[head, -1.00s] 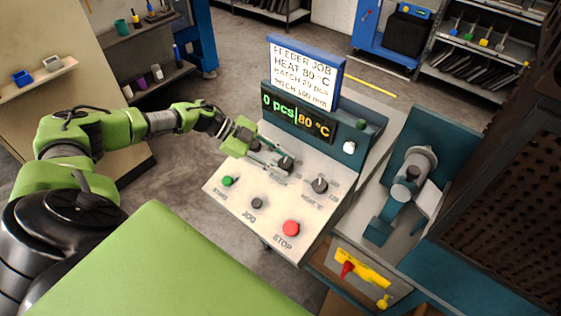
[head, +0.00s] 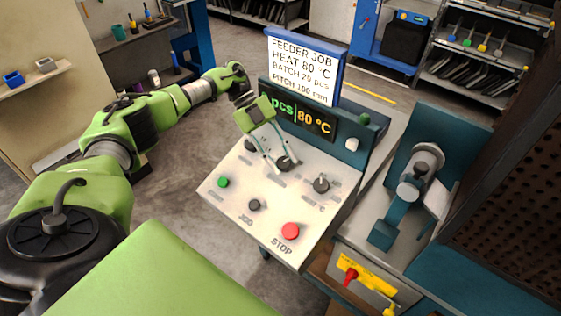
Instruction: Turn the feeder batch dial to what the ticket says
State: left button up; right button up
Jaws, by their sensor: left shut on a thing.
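The job ticket (head: 304,68) stands on top of the feeder panel and reads HEAT 80 °C, BATCH 20 pcs, PITCH 100 mm. Below it the display (head: 305,120) shows "pcs" and 80 °C; my left gripper covers the batch number. The batch dial (head: 286,163) is a dark knob on the sloped white panel. My left gripper (head: 281,165) comes down on it from above left, its fingers shut around the knob. The heat dial (head: 321,183) sits to its right. My right gripper is out of view.
The panel (head: 229,200) also carries a green start button (head: 223,182), a dark jog button (head: 254,205) and a red stop button (head: 290,231). A teal press-like device (head: 408,190) stands to the right. A dark perforated panel rises at far right.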

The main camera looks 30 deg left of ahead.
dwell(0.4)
pick_arm(q)
jog(key=o, duration=1.1)
jog(key=shift+d, duration=0.1)
jog(key=shift+c, duration=0.2)
jog(key=shift+r, duration=0.1)
jog(key=v, duration=1.1)
jog(key=shift+a+r, duration=0.25)
jog(key=shift+a, duration=0.1)
jog(key=shift+o, duration=0.2)
jog(key=shift+w, duration=0.15)
